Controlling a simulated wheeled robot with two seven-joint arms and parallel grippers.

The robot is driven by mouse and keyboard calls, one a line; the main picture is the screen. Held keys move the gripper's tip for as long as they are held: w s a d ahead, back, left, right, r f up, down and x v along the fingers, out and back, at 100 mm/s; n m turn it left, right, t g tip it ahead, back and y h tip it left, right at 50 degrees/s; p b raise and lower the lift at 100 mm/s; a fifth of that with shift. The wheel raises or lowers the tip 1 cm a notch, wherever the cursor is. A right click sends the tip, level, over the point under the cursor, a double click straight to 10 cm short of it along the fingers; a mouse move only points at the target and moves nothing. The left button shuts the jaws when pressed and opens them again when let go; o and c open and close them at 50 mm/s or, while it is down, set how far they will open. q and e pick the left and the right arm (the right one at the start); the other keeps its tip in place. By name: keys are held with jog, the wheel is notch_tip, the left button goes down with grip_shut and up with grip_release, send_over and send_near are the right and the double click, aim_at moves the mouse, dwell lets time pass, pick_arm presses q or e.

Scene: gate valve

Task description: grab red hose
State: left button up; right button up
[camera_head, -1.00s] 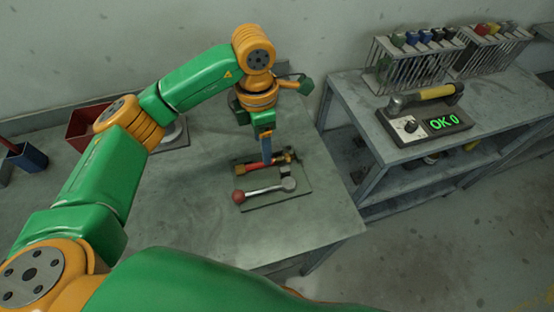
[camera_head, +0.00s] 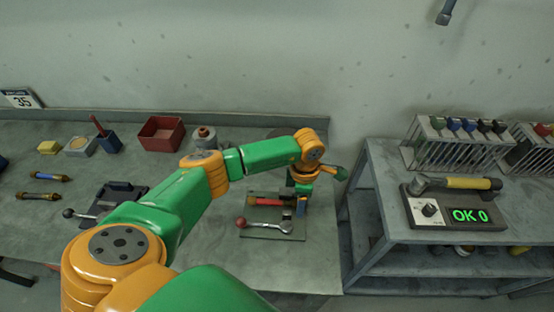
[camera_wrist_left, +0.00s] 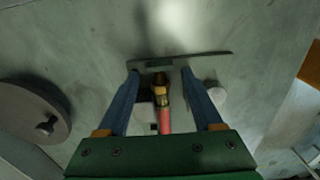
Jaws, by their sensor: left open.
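The red hose (camera_head: 268,201) lies on a dark plate (camera_head: 283,236) on the left bench, behind a lever with a red ball knob (camera_head: 241,223). My left gripper (camera_head: 301,208) points down at the hose's right end. In the left wrist view the open fingers (camera_wrist_left: 160,78) stand either side of the hose's brass end (camera_wrist_left: 160,91), with gaps on both sides. The red part (camera_wrist_left: 164,122) runs back under the gripper's body, which hides the rest. My right gripper is not in view.
A red box (camera_head: 161,134), a blue cup (camera_head: 109,142) and a second lever fixture (camera_head: 98,203) are on the left bench. A tester reading "OK 0" (camera_head: 467,215) and a rack (camera_head: 457,146) stand on the right bench, across a gap.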

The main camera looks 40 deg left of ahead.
pick_arm(q)
jog(key=shift+a, duration=0.1)
grip_shut()
dwell(1.2)
